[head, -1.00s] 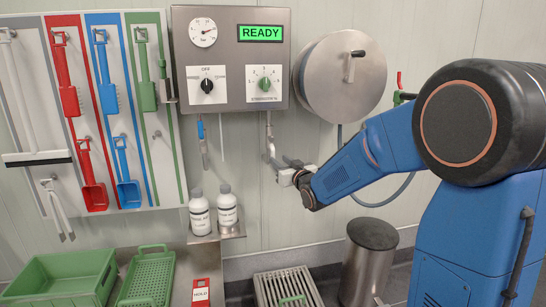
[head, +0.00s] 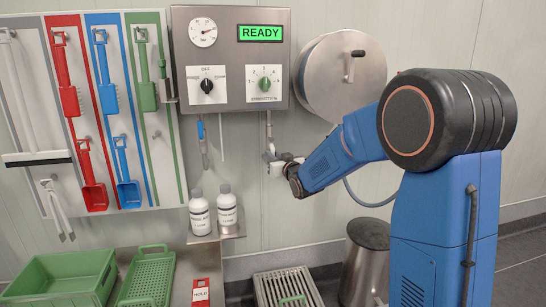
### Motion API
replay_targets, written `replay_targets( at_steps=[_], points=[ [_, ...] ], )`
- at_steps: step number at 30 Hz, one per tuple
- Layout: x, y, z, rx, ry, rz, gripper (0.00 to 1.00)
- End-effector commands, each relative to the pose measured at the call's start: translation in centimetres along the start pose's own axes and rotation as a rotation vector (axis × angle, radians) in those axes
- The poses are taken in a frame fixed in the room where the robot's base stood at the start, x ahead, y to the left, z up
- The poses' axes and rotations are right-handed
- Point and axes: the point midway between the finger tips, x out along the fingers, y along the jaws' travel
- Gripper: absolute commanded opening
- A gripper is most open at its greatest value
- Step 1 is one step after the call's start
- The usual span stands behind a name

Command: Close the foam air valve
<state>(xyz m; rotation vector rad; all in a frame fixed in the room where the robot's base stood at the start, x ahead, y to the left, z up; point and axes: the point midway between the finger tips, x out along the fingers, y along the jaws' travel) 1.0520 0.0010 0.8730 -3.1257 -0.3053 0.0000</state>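The steel control panel (head: 232,95) hangs on the wall with a green READY display, a gauge and two knobs. Below its left end is a small valve with a blue lever (head: 202,130) hanging down along a short pipe. Below its right end a grey pipe (head: 269,122) runs down to a fitting. No label shows which one is the foam air valve. My gripper (head: 272,165) is at the lower end of the right pipe, to the right of the blue lever and apart from it. Its fingers are small and partly overlap the fitting; contact and opening are unclear.
Two white bottles (head: 199,213) stand on a small steel shelf (head: 222,236) below the panel. A steel hose reel (head: 338,80) is on the wall at right. Green crates (head: 62,278), a grate (head: 287,288) and a steel bin (head: 367,262) are below.

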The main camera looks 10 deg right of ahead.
Motion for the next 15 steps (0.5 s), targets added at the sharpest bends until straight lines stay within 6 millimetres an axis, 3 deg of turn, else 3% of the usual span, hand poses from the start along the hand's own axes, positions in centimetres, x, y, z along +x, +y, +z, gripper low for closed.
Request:
replay_targets(
  at_steps=[15],
  points=[
    [-0.08, 0.20, -0.07, -0.054, -0.010, -0.002, 0.00]
  ],
)
